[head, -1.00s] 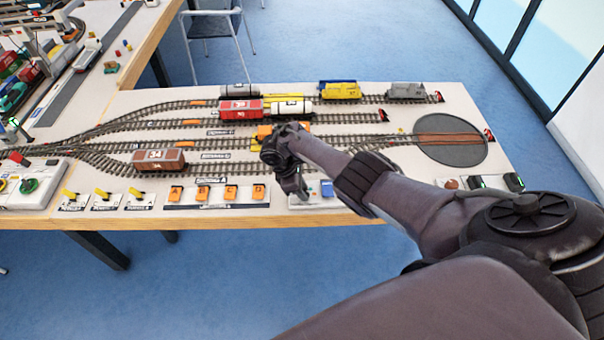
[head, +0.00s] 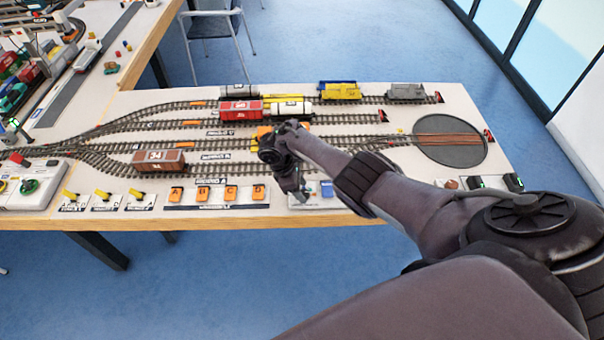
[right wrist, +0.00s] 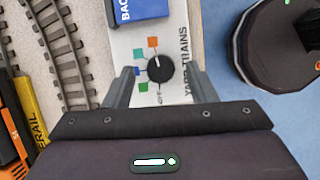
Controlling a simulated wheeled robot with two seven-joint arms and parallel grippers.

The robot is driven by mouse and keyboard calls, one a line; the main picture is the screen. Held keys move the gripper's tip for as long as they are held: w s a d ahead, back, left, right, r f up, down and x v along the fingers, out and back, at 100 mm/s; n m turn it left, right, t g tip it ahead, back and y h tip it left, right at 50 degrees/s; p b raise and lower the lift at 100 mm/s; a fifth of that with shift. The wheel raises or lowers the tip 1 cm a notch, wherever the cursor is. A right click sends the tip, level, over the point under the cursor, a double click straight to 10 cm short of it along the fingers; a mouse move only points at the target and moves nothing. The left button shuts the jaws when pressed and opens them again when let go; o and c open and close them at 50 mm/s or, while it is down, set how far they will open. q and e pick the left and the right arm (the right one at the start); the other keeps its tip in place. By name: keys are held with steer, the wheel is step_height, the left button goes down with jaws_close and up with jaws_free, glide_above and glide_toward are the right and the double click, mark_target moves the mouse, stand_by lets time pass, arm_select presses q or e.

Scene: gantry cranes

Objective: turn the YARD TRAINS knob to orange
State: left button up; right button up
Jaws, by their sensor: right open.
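The black YARD TRAINS knob (right wrist: 159,69) sits on a pale panel (right wrist: 119,43) in the right wrist view. Its white mark points up, towards the orange patch (right wrist: 153,42); a blue patch (right wrist: 138,71) and a green patch (right wrist: 143,87) lie to its left. My right gripper (right wrist: 160,71) is open, with one finger on each side of the knob and gaps between; contact does not show. In the head view my right gripper (head: 302,196) points down over the panel at the table's front edge and hides the knob. My left gripper is not in view.
A blue block (right wrist: 142,10) marked with letters is beside the knob on the panel. Orange buttons (head: 203,193) and yellow levers (head: 103,193) line the front edge. Tracks with wagons, including a brown one (head: 158,159), lie behind. A turntable (head: 450,153) is at right.

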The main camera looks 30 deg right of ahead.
mark_target(292, 196)
steer(key=p+v, duration=0.1)
steer(key=v, duration=0.5)
steer(key=shift+r, duration=0.35)
steer(key=shift+w+a, duration=0.1)
steer(key=shift+a, duration=0.05)
